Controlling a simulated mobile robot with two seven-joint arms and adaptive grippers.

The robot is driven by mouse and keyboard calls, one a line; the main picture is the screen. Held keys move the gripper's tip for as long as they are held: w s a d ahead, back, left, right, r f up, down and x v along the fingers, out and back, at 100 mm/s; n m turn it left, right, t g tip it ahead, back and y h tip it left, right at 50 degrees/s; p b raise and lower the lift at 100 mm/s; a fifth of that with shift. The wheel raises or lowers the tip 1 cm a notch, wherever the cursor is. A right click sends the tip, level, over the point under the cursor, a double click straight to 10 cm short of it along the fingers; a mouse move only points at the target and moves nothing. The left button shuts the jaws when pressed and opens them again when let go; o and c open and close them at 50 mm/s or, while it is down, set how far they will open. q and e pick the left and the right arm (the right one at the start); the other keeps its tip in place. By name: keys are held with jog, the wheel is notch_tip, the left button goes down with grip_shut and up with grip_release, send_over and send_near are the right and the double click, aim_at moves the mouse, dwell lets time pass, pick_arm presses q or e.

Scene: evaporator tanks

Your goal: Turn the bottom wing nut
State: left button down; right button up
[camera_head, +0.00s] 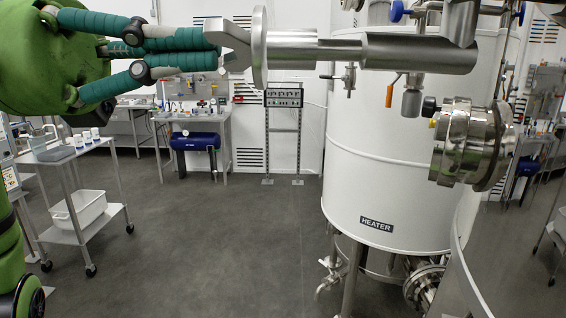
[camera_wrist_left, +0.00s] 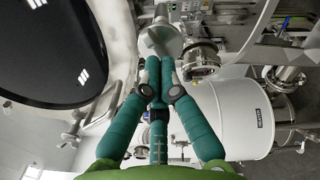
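A grey metal wing nut (camera_head: 234,40) sits against a round metal disc (camera_head: 259,48) at the end of a horizontal metal cylinder (camera_head: 420,54) at the top of the head view. No second wing nut is clear to me there, so I cannot tell its rank. My left gripper (camera_head: 213,50), with teal fingers, comes in from the left, its fingertips closed together around the wing nut's near side. My right gripper is not in view.
A white heater tank (camera_head: 375,150) stands at right with a flanged port (camera_head: 465,143) and an orange-handled valve (camera_head: 389,96). A cart (camera_head: 75,150) with a white bin (camera_head: 80,208) is at left. The floor between is clear. A large dark round window (camera_wrist_left: 50,50) fills the wrist view's left.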

pick_arm(q)
jog(key=shift+s+d+f, duration=0.15)
jog(key=shift+d, duration=0.05)
jog(key=shift+f+n, duration=0.1)
jog(key=shift+n, duration=0.8)
jog(key=shift+n, duration=1)
jog(key=shift+n, duration=1)
